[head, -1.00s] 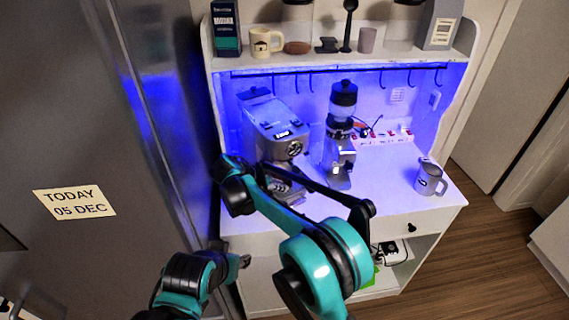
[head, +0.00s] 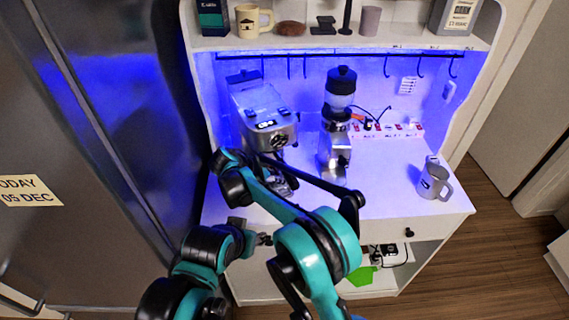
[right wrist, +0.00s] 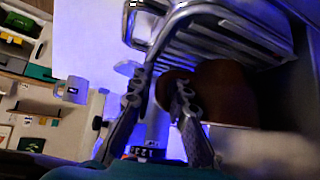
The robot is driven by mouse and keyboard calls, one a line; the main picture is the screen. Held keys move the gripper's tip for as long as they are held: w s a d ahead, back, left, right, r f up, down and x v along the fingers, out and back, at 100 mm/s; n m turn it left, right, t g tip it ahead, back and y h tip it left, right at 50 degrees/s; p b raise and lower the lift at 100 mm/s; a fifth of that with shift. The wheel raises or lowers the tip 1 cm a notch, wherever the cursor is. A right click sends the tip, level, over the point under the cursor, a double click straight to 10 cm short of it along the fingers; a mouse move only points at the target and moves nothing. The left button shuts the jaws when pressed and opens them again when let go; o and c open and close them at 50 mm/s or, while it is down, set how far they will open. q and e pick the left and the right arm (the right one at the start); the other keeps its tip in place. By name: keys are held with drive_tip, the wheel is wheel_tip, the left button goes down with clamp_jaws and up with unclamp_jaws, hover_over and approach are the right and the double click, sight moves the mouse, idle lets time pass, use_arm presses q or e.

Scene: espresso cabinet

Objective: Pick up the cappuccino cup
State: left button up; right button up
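I cannot tell for sure which thing is the cappuccino cup. In the right wrist view a dark brown rounded thing (right wrist: 225,90), perhaps coffee in a cup, lies by the slatted metal tray (right wrist: 235,30). My right gripper (right wrist: 164,82) has its fingers apart; one overlaps the brown thing's edge, and contact is unclear. In the head view my right arm's links largely hide this spot in front of the espresso machine (head: 264,118). A grey mug (head: 434,182) stands on the counter at the right. My left gripper (head: 264,239) is low before the counter, its fingers too small to read.
A coffee grinder (head: 337,125) stands right of the machine, with a power strip (head: 385,130) behind. A cream mug (head: 252,20) and a grey cup (head: 370,20) stand on the upper shelf. The counter (head: 390,190) is clear between grinder and mug. A fridge (head: 75,120) flanks the left.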

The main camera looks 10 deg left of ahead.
drive_tip(key=shift+s+a, duration=0.35)
drive_tip(key=shift+a, duration=0.1)
drive_tip(key=shift+c, duration=0.4)
clamp_jaws()
drive_tip(key=shift+w+d, duration=0.15)
drive_tip(key=shift+d, duration=0.05)
drive_tip(key=shift+r, duration=0.1)
